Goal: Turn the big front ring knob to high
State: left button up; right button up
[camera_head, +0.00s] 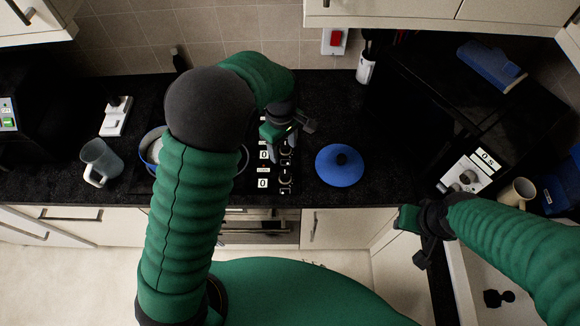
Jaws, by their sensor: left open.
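The hob's control strip (263,183) runs along the right side of the black hob, with "0" labels and a column of small dark knobs. The front knob (286,179) shows near the counter's front edge; its exact setting is too small to read. My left gripper (281,150) is open above the strip, its fingers pointing down over the knobs behind the front one. It hides part of the strip, and I cannot tell whether it touches a knob. My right gripper (412,238) hangs off the counter's front edge at the right, away from the knobs; its jaws are unclear.
A blue lid (340,166) lies right of the strip. A pan (151,143) is partly hidden behind my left arm. At the right are a black microwave (430,110) and a mug (518,192).

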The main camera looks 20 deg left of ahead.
aim_at(285, 174)
pick_arm(q)
jog(key=f, duration=0.3)
jog(key=f+p, duration=0.1)
jog(key=f, duration=0.3)
jog(key=f+p, duration=0.1)
jog(key=f, duration=0.2)
jog(key=shift+s+a+f, duration=0.3)
jog(key=shift+f, duration=0.05)
jog(key=f, duration=0.3)
jog(key=f+p, duration=0.1)
jog(key=shift+w+d+f, duration=0.15)
jog(key=shift+w+d, duration=0.05)
jog(key=shift+d, duration=0.1)
jog(key=shift+d+f, duration=0.2)
jog(key=shift+s+d, duration=0.1)
jog(key=shift+d, duration=0.15)
jog(key=shift+a, duration=0.55)
jog(key=c, duration=1)
grip_shut()
jog(key=shift+d, duration=0.15)
pick_arm(e)
jog(key=r, duration=0.2)
jog(key=a+r, duration=0.1)
jog(key=shift+s+r, duration=0.25)
jog(key=shift+r, duration=0.05)
